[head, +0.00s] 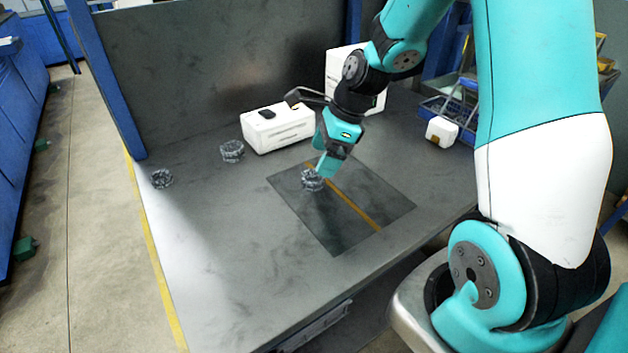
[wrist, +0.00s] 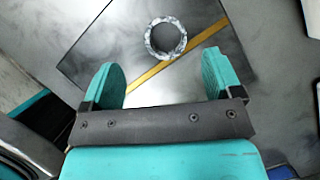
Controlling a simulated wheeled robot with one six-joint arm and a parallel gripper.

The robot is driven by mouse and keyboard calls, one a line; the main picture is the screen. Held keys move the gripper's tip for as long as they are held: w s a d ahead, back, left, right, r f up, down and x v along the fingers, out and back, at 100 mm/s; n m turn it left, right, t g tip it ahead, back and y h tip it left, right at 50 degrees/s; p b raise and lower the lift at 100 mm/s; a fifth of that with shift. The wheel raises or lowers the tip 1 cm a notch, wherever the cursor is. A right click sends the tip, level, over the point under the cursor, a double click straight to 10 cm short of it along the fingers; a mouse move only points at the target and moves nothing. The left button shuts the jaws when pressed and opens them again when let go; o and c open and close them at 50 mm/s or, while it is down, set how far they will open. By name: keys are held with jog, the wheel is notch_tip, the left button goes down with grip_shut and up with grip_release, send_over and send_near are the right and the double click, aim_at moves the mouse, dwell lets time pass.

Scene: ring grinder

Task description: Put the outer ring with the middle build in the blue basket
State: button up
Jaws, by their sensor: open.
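Three grey mottled rings stand on the table in the head view: one at the far left (head: 162,178), a second one (head: 232,151) beside a white box, and a third one (head: 312,180) on the dark mat. I cannot tell for sure which has the middle build. My gripper (head: 326,166) is tilted down just above the ring on the mat. In the wrist view my gripper (wrist: 165,78) is open and empty, and the mat ring (wrist: 147,42) lies ahead of the fingertips, not between them.
The dark mat (head: 360,225) has a yellow stripe. A long white box (head: 278,136) and a taller white box (head: 340,65) stand behind, near the back panel (head: 200,60). A small white box (head: 441,132) sits at the right edge. The table's front left is clear.

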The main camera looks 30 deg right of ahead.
jog(key=shift+w+d+x, duration=0.1)
jog(key=shift+d+x, duration=0.05)
jog(key=shift+x, duration=1.4)
jog(key=shift+w+d+x, duration=0.1)
jog(key=shift+d+x, duration=0.1)
jog(key=shift+x, duration=1.35)
jog(key=c, duration=1.1)
jog(key=shift+c, duration=0.2)
